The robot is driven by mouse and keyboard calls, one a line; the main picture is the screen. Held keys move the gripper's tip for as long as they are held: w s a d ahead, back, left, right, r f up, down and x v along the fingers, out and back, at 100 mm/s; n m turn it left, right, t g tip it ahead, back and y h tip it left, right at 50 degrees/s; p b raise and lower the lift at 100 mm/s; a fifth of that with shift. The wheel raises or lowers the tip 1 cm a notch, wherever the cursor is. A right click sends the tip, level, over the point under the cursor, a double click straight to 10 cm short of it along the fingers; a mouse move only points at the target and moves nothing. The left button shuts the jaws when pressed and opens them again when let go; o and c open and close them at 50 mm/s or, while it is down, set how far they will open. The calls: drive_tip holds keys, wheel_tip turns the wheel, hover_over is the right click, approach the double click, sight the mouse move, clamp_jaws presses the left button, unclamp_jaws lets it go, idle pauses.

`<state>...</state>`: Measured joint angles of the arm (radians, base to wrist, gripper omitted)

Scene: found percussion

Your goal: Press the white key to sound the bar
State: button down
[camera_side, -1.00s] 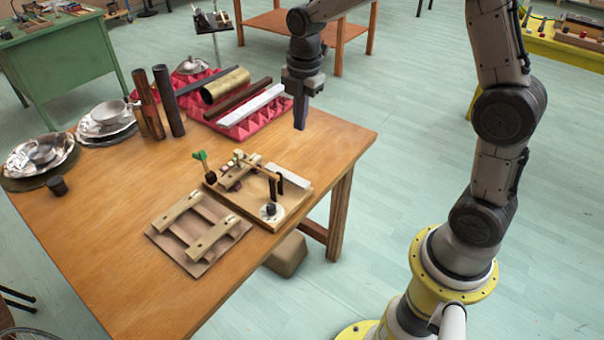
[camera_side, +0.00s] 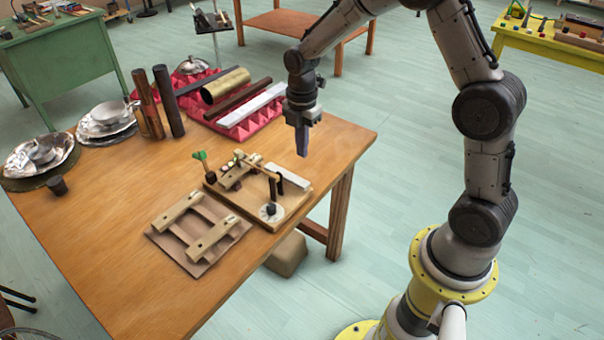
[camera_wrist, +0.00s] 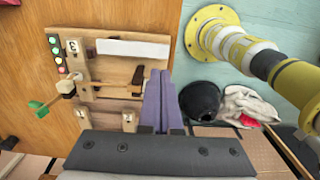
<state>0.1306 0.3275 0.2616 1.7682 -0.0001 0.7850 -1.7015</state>
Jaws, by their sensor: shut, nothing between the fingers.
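A wooden board (camera_side: 258,208) with a small mechanism sits near the table's right edge. The white key (camera_side: 290,177) is a long flat strip on the board's right side; in the wrist view it is a pale strip (camera_wrist: 133,48). A green-tipped wooden lever (camera_wrist: 38,108) lies across the mechanism, its green end also in the side view (camera_side: 200,156). My gripper (camera_side: 302,153) is shut and empty, pointing down above the board's far right end, near the key. Its purple fingers (camera_wrist: 156,100) look apart from the key. I cannot tell which piece is the bar that sounds.
A frame with two wooden rails (camera_side: 208,236) lies left of the board. Pink foam (camera_side: 232,126) behind holds tubes and a pale bar (camera_side: 252,106). Upright tubes (camera_side: 168,100) and metal bowls (camera_side: 106,112) stand at left.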

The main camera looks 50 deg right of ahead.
sight(303, 183)
wheel_tip(303, 183, down, 9)
drive_tip(key=shift+f, duration=0.15)
idle(0.4)
drive_tip(key=shift+s+f, duration=0.3)
drive_tip(key=shift+f, duration=0.4)
drive_tip(key=shift+r, duration=0.95)
wheel_tip(303, 183, up, 14)
idle(0.4)
